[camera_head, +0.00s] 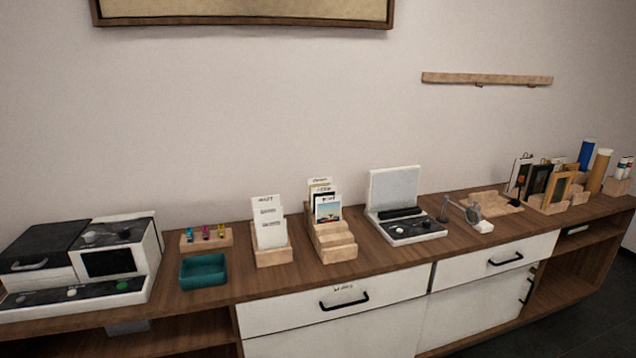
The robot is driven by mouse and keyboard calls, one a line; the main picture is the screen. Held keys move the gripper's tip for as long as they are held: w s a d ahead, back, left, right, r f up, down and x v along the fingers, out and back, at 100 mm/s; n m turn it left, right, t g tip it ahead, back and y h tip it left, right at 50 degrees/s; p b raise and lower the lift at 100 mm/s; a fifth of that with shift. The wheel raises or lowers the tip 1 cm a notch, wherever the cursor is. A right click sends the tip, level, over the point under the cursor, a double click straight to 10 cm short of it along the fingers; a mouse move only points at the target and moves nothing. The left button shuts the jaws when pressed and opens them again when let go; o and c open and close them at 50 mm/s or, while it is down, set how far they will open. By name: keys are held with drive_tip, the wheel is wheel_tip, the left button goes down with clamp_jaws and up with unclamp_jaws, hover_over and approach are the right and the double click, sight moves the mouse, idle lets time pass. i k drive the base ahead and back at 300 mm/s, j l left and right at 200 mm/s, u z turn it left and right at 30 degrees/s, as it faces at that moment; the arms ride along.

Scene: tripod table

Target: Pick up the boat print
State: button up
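A wooden stepped rack (338,250) stands near the middle of the long counter and holds several upright cards. Its front card is a small print (328,209) with a pale blue upper part and a dark shape low down; it may be the boat print, but the picture is too small to tell. Cards behind it are partly hidden, with only their top edges showing. More framed pictures (541,181) stand in wooden holders at the right end, and their images are unclear. My gripper is not in view.
A wooden holder with white text cards (268,223) stands left of the rack, then a teal tray (204,283) and a white-and-black machine (119,262). An open-lidded device (408,226) and a magnifier-like stand (470,213) are to the right. The counter front (300,287) is bare.

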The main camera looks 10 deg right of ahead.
sight(328, 208)
drive_tip(key=z, duration=1.3)
drive_tip(key=u, duration=1.3)
drive_tip(key=i+j, duration=0.95)
